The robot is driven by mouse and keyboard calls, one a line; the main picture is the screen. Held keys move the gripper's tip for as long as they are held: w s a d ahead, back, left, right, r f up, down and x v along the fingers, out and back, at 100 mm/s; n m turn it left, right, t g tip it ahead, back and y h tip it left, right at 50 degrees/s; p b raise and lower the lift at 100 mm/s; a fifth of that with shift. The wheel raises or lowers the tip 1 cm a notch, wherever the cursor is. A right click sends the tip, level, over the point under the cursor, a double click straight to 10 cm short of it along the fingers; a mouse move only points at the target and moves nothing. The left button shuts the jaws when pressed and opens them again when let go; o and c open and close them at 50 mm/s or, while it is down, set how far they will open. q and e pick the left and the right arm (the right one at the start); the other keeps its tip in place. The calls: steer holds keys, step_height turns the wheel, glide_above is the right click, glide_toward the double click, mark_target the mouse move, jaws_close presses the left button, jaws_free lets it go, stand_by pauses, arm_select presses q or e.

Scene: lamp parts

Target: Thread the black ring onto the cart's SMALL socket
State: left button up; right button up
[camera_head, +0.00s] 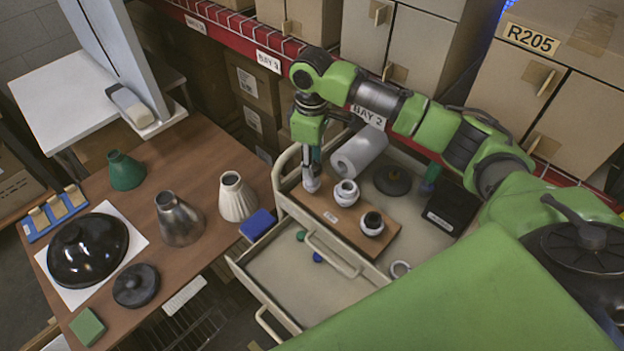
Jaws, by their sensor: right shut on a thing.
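The beige cart (285,258) stands in the middle with a wooden board (340,222) on its top. Two pale sockets with dark openings, a middle one (346,193) and a front one (371,224), stand upright on the board. My right gripper (312,178) points down at the board's far left end, over a pale piece that seems to be another socket. It is shut on what seems to be the black ring, mostly hidden by the fingers. I cannot tell whether the ring is around that socket. My left gripper is not in view.
A white roll (359,152), a black disc (392,180) and a black box (452,208) lie on the cart behind the board. The wooden table (150,250) at left holds several shades and bases.

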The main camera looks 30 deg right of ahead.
steer(key=shift+f+b, duration=0.3)
steer(key=shift+f, duration=1)
steer(key=shift+f+p, duration=0.3)
steer(key=shift+f, duration=0.3)
stand_by(0.8)
steer(key=shift+c, duration=0.6)
steer(key=c, duration=0.4)
steer(key=shift+o, duration=0.2)
steer(key=shift+s+a+f, duration=0.1)
steer(key=shift+s+f, duration=0.1)
steer(key=shift+f, duration=0.05)
